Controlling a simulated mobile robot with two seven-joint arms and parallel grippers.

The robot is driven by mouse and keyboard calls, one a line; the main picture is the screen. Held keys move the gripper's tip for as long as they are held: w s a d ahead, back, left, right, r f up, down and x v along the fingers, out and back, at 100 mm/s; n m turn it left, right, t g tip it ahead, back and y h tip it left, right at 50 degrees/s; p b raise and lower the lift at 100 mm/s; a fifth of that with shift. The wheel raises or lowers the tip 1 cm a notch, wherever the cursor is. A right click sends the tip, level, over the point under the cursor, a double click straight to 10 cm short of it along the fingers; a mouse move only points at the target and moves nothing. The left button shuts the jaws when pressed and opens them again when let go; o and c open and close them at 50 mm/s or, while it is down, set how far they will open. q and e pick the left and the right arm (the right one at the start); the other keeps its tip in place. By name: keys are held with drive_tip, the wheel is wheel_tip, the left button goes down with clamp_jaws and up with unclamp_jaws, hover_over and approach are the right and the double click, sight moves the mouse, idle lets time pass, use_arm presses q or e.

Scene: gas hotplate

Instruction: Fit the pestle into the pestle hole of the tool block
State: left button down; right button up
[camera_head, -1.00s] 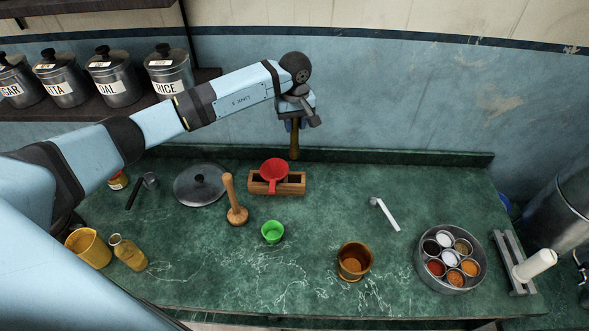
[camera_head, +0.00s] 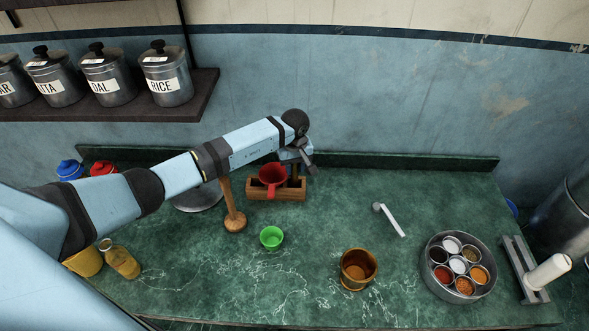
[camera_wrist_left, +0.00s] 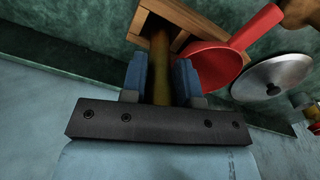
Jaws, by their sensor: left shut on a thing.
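The tool block (camera_head: 262,193) is a wooden box near the back of the counter, and it also shows at the top of the left wrist view (camera_wrist_left: 186,17). A red cup-shaped tool with a handle (camera_head: 273,176) sits in its left and middle part. My left gripper (camera_head: 295,160) is over the block's right end, shut on the brass-coloured pestle (camera_wrist_left: 160,82). The pestle points down at the open right compartment. Its lower end is at or inside the opening; I cannot tell how deep. My right gripper is not in view.
A metal lid (camera_head: 200,197) lies partly behind my arm.

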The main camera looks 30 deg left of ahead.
use_arm(q)
drive_tip(key=shift+r, duration=0.15)
drive_tip(key=shift+f, duration=0.2)
drive_tip(key=c, duration=0.9)
unclamp_jaws()
drive_tip(key=shift+o, duration=0.2)
drive_tip(key=shift+r, duration=0.1)
